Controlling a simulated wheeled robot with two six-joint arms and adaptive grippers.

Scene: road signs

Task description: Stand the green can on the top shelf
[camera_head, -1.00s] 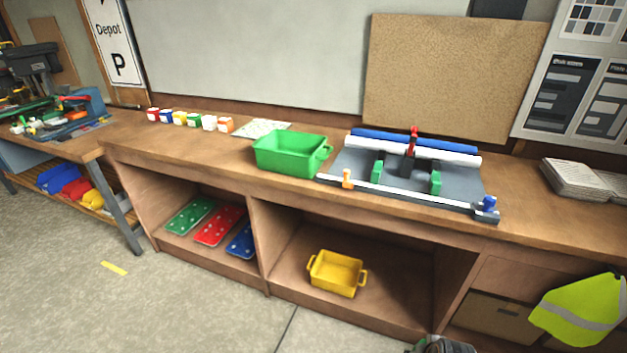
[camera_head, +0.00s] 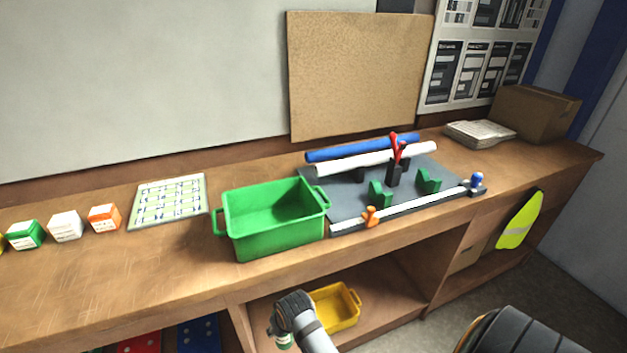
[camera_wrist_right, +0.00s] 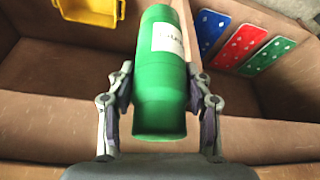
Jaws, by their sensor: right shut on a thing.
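The green can (camera_wrist_right: 160,75), with a white label, fills the middle of the right wrist view. My right gripper (camera_wrist_right: 160,95) is shut on it, one finger on each side. In the head view my right gripper (camera_head: 281,328) is low in the picture, in front of the lower compartments, with only a small part of the can showing. The wooden bench top (camera_head: 130,280) lies above and behind it, and the lower shelf (camera_head: 385,290) is below. No shelf above the bench top is in view. My left gripper is out of view.
A green bin (camera_head: 275,240) stands at the bench's front edge, with a grey fixture board (camera_head: 345,200) to its right. Small boxes (camera_head: 65,226) and a patterned sheet (camera_head: 168,200) lie left. A yellow bin (camera_head: 335,308) sits below. The bench front left of the bin is clear.

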